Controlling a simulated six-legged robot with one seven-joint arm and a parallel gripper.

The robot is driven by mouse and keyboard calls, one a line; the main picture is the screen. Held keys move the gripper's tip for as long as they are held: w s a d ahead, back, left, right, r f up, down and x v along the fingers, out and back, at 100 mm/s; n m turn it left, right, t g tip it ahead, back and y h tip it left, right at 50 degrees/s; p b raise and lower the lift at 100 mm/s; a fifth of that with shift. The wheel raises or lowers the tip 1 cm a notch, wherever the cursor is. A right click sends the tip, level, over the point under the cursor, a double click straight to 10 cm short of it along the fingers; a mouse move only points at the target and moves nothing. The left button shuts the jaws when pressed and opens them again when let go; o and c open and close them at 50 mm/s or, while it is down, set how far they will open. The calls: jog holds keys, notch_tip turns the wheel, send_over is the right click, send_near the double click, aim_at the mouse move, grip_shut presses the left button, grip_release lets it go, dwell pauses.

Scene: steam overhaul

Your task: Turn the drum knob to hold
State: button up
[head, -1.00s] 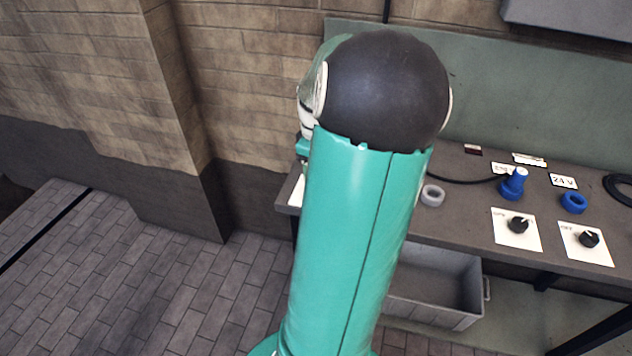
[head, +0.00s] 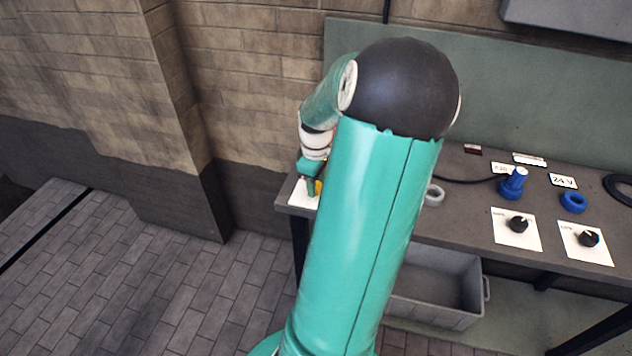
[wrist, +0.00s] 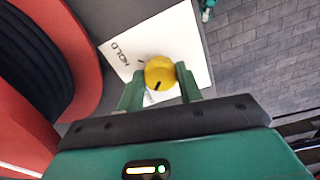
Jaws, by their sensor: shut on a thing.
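The drum knob (wrist: 159,74) is a round yellow knob with a short black mark on its lower edge in the wrist view. It sits on a white plate (wrist: 190,40) printed HOLD at the left; a small dark tick shows just left of the knob. My gripper (wrist: 160,86) is shut on the knob, one green finger on each side. The black mark points down in the picture, away from the word HOLD. In the head view my gripper (head: 309,184) is at the bench's left end, and only a sliver of the yellow knob shows.
A red round body (wrist: 85,30) with a dark core stands close left in the wrist view. The bench (head: 455,225) holds two black knobs on white plates (head: 516,229), blue connectors (head: 573,201) and a grey ring (head: 434,195). A grey bin (head: 435,295) is below.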

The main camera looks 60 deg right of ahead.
jog(key=shift+m, duration=0.4)
jog(key=m, duration=0.3)
jog(key=shift+m, duration=0.3)
jog(key=m, duration=1.3)
jog(key=shift+a+m, duration=0.1)
jog(key=shift+m, duration=0.3)
jog(key=o, duration=1)
